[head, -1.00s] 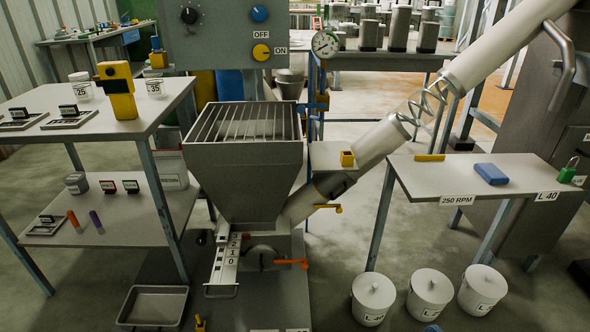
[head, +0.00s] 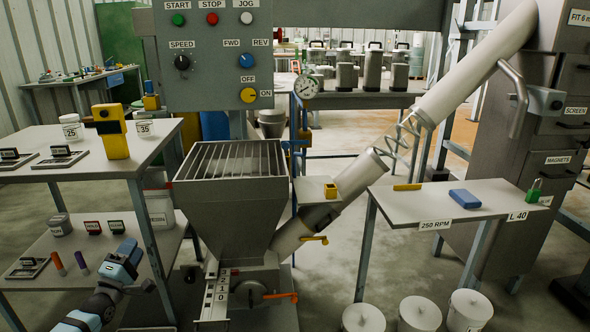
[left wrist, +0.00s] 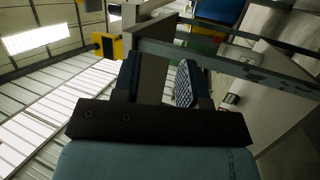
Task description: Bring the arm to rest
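My left gripper (head: 126,254) is at the lower left of the head view, in front of the lower shelf of the left table, pointing up. In the left wrist view its two fingers (left wrist: 160,82) stand apart with a gap between them. I see nothing clearly held; a grey table part shows behind the gap. My right gripper and arm are not in view.
The left table (head: 75,171) and its lower shelf (head: 75,252) are close to my left arm. The hopper (head: 232,205) stands right of it. A right table (head: 440,202) and several lidded buckets (head: 420,314) are further right.

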